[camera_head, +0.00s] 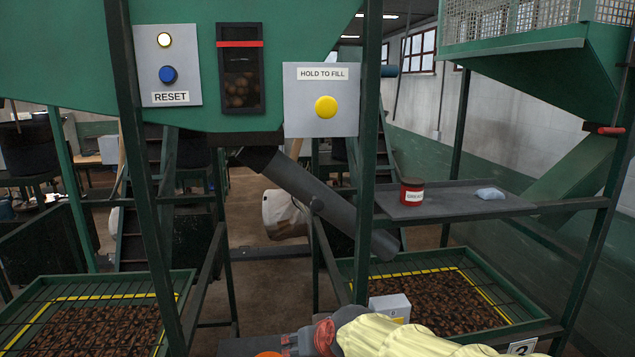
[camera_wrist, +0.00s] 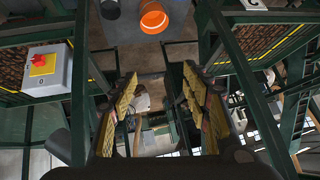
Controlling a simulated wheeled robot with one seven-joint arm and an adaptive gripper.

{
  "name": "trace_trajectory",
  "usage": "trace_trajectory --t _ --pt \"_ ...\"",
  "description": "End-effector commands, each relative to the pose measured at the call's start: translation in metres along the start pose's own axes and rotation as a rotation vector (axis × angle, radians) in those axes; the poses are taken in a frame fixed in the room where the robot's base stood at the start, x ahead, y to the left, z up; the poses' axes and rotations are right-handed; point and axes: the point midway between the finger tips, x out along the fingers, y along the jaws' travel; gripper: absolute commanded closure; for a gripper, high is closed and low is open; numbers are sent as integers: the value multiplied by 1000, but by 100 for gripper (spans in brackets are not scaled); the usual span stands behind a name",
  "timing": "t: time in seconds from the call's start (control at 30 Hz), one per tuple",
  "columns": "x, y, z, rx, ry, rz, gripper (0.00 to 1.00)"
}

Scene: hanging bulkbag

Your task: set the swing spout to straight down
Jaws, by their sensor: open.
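The swing spout (camera_head: 318,195) is a dark grey tube under the green hopper (camera_head: 400,30). In the head view it slants down to the right, well off vertical, with its lower end over the right-hand side. My gripper (camera_wrist: 159,78) shows in the wrist view with its two yellow-padded fingers wide apart and nothing between them. In the head view my arm enters low at the bottom, below the spout and apart from it. A grey tube at the lower left of the wrist view may be the spout's end; I cannot tell.
Green posts stand on both sides of the spout. A shelf (camera_head: 455,205) at right holds a red grease tin (camera_head: 411,192) and a blue-grey cloth (camera_head: 490,193).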

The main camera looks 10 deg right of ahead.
Motion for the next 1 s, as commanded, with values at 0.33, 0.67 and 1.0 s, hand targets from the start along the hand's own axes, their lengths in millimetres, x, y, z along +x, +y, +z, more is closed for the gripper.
trace_trajectory --t 0.33,0.67,1.0 --pt "-4 18 -226 64 638 127 52" --pt "-58 44 -282 46 884 256 52" --pt "-31 54 -316 42 882 257 52"
